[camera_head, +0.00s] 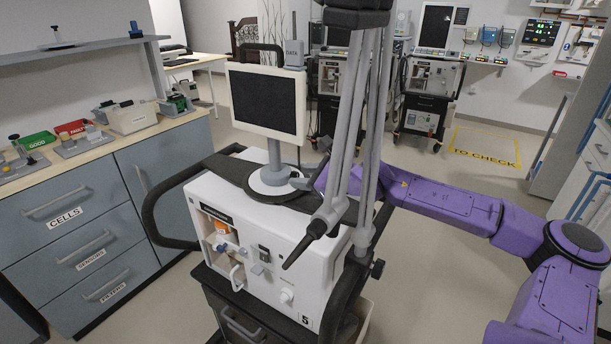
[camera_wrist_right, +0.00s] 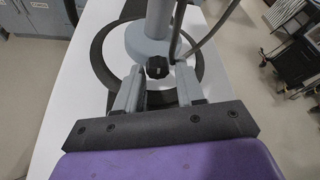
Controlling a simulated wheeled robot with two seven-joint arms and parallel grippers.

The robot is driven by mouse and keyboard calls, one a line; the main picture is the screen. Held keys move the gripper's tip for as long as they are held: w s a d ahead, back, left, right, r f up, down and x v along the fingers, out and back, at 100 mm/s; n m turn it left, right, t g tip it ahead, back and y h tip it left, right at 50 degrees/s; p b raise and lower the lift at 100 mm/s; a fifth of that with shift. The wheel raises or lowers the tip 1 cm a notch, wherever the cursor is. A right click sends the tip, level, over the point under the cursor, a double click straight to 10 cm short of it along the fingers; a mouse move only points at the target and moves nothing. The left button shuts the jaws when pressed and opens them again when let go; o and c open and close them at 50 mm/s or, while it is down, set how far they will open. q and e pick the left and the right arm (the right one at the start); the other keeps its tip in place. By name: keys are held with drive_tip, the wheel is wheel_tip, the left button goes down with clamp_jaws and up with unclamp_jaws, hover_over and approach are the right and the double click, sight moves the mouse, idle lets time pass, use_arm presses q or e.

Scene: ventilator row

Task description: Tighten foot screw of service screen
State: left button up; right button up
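The service screen (camera_head: 264,101), dark with a white frame, stands upright on a grey post above a round foot (camera_head: 268,182) on top of the white ventilator (camera_head: 262,247). In the right wrist view the pale foot (camera_wrist_right: 136,48) sits inside a dark ring. Its black foot screw knob (camera_wrist_right: 157,67) faces me. My right gripper (camera_wrist_right: 158,80) is open, its two grey fingers apart on either side of the knob, with visible gaps to it. My left gripper is not in view.
Grey hanging tubes (camera_head: 345,130) and a dark handle cross in front of my right arm. A cell bench (camera_head: 95,150) with drawers and bins stands at the left. Other ventilators (camera_head: 428,80) stand at the back. Open floor lies right of the ventilator.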

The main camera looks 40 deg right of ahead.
drive_tip(key=shift+w+a+f, duration=0.1)
drive_tip(key=shift+w+a, duration=0.1)
drive_tip(key=shift+w, duration=0.2)
clamp_jaws()
drive_tip(key=shift+r+m+p, duration=0.3)
drive_tip(key=shift+p, duration=0.9)
drive_tip(key=shift+y, duration=0.3)
drive_tip(key=shift+f, duration=0.3)
drive_tip(key=shift+c, duration=0.4)
unclamp_jaws()
drive_tip(key=shift+o, duration=0.4)
drive_tip(key=shift+d, duration=0.15)
